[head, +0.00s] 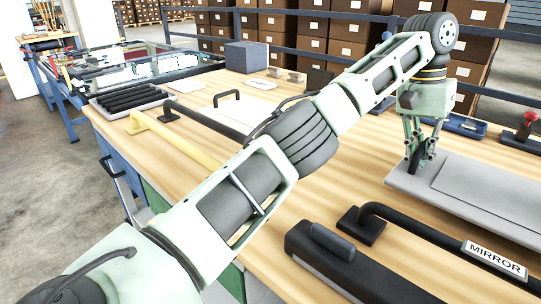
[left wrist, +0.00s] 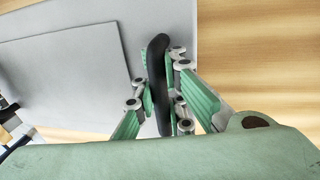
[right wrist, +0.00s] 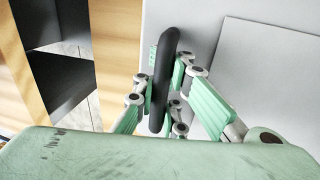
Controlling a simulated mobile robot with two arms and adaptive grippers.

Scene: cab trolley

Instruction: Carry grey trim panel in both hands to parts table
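The grey trim panel (head: 414,181) lies flat on the wooden worktop at the right of the head view, with a raised flat section and black handles. My left gripper (head: 416,150) points down at its near-left end. In the left wrist view its fingers (left wrist: 160,75) are closed about one black handle (left wrist: 157,50). The panel (left wrist: 60,25) spreads to the left there. My right gripper (right wrist: 165,80) is outside the head view; its own wrist view shows its fingers closed about the other black handle (right wrist: 168,50), with the panel (right wrist: 260,60) to the right.
A black bar labelled MIRROR (head: 430,235) and a thick dark part (head: 330,260) lie close in front of the panel. A yellow bar (head: 180,142), black handles and a blue-grey box (head: 246,57) are farther left. A blue rail and stacked brown boxes (head: 345,30) stand behind.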

